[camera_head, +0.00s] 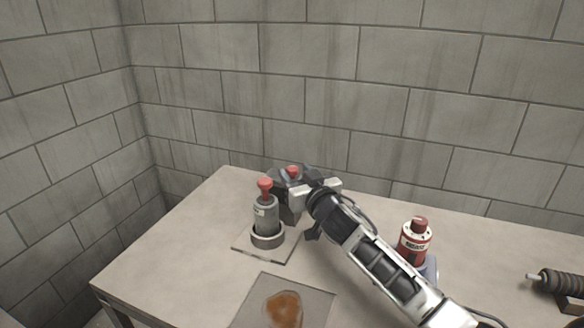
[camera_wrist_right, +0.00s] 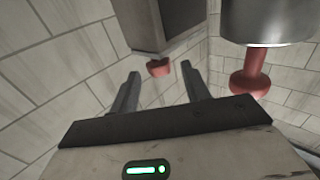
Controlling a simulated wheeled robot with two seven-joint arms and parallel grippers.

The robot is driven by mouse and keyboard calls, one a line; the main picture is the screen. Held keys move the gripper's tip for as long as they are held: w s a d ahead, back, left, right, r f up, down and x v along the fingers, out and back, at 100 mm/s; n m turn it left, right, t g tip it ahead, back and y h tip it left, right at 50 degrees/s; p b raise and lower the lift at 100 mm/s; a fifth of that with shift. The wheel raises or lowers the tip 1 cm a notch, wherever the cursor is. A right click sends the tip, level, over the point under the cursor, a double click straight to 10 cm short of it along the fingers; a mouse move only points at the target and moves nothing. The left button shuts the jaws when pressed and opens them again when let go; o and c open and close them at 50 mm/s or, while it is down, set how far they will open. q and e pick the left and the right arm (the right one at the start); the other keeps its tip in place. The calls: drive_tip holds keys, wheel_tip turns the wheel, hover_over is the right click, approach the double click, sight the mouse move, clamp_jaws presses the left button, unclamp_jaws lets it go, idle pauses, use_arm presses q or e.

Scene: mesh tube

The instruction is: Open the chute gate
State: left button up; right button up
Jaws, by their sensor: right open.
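My right gripper (camera_head: 288,186) reaches in from the lower right to a dark grey block with a red knob (camera_head: 292,170) at the back of the table. In the right wrist view the gripper (camera_wrist_right: 160,71) is open. The red knob (camera_wrist_right: 159,68) under the grey block (camera_wrist_right: 146,22) shows between the fingertips, and I cannot tell whether they touch it. A grey cylinder (camera_head: 264,218) with a red top knob (camera_head: 265,186) stands upright on a thin plate, just left of the gripper. That second knob (camera_wrist_right: 250,82) lies right of the fingers. No part is clearly recognizable as the chute gate.
A red bottle (camera_head: 415,243) stands right of my arm. A flat sheet with a brown patch (camera_head: 284,309) lies at the table's front. A dark ribbed object (camera_head: 563,282) lies at the far right. Block walls stand behind and left. The table's left side (camera_head: 190,243) is clear.

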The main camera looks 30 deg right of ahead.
sight(294, 171)
drive_tip(key=shift+w, duration=1.55)
drive_tip(key=shift+c, duration=0.4)
